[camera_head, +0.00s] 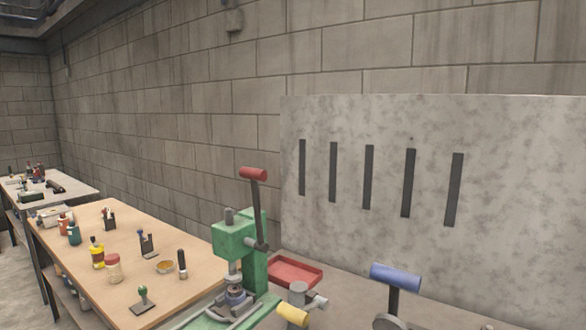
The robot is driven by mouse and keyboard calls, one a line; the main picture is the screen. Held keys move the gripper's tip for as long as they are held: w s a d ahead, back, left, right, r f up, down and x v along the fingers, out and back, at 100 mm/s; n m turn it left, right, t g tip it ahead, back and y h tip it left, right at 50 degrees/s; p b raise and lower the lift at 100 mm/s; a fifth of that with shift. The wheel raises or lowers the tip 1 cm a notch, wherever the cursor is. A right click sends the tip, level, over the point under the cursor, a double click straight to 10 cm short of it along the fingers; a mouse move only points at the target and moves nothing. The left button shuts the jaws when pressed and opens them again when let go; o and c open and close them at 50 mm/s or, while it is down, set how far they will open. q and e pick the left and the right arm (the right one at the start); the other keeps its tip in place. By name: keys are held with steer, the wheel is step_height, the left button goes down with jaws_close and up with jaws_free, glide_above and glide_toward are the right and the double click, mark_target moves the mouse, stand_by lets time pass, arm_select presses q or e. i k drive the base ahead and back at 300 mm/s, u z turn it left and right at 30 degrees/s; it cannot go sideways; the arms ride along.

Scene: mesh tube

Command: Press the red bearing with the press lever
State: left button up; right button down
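A green press (240,245) stands at the lower middle of the head view. Its dark lever (258,210) points up and ends in a red handle (253,173). Under the press's ram is a grey-blue round part (236,296) on the green base. I cannot make out a red bearing; the part under the ram does not look red. Neither of my grippers shows in this view.
A shallow red tray (318,277) lies right of the press. A yellow-ended handle (292,314) and a blue-handled lever (396,277) stand at the front. A wooden table (200,262) with several bottles and small tools is at left. A grey slotted panel (510,200) stands behind.

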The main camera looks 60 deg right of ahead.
mark_target(254, 175)
steer(key=z, duration=1.3)
